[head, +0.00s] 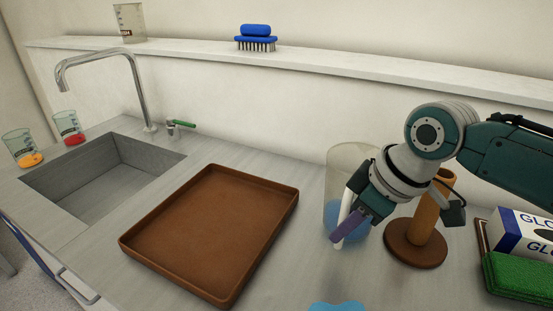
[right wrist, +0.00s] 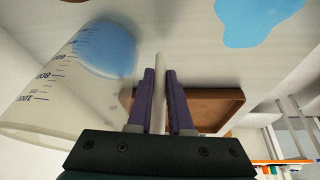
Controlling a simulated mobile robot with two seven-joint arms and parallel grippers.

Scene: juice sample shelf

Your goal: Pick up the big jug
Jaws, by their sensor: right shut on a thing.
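The big jug (head: 345,165) is a tall clear vessel with blue contents at its bottom, standing upright on the counter right of the brown tray. In the right wrist view the jug (right wrist: 60,95) shows volume marks on its wall. My right wrist hides part of the jug. My left gripper is not in view.
A brown tray (head: 205,168) lies left of the jug. A brown stand (head: 415,250) is close on the right, near a glove box (head: 520,235) and green sponge (head: 515,275). A blue patch (head: 338,306) lies in front. Beakers (head: 68,124) stand by the sink (head: 105,178).

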